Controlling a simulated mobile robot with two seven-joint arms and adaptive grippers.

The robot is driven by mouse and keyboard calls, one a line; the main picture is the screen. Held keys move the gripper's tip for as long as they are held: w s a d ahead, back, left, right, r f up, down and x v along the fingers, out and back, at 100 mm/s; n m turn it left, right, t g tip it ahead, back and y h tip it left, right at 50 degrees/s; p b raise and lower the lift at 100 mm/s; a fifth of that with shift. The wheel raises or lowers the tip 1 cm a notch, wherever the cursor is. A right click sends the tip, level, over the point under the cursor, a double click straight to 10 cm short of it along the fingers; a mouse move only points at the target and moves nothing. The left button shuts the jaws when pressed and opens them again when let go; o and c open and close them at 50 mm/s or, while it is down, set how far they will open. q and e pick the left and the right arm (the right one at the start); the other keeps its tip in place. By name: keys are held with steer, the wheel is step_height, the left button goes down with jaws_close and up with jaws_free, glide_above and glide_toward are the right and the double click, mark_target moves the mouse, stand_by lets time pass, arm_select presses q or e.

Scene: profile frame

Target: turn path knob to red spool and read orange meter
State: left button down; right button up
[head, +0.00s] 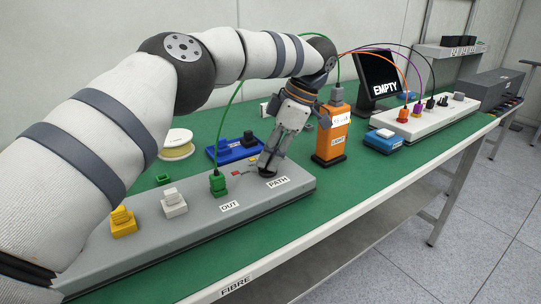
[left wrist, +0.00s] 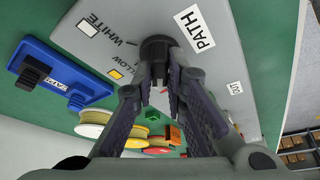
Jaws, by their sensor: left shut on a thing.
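The grey path box (head: 300,183) lies on the green bench with a PATH label on its front. My left gripper (head: 268,170) reaches down onto it and is shut on the dark path knob (left wrist: 156,46), whose top is mostly hidden by the fingers. WHITE and YELLOW markings with coloured squares show beside the knob in the left wrist view; where the knob points cannot be told. The orange meter (head: 331,142) stands upright just right of the gripper; its small display is too small to read. A red spool (left wrist: 157,151) is partly hidden behind the fingers. My right gripper is not in view.
Green (head: 218,184), white (head: 174,203) and yellow (head: 123,222) connectors sit on the grey box. A blue holder (head: 233,151) and a pale yellow spool (head: 177,145) lie behind. A white panel (head: 430,122) with cables and an EMPTY screen (head: 378,78) stand right.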

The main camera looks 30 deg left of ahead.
mark_target(270, 159)
arm_select(q)
steer(key=c, duration=1.6)
jaws_free()
step_height(270, 159, up, 10)
steer(key=shift+f, duration=0.1)
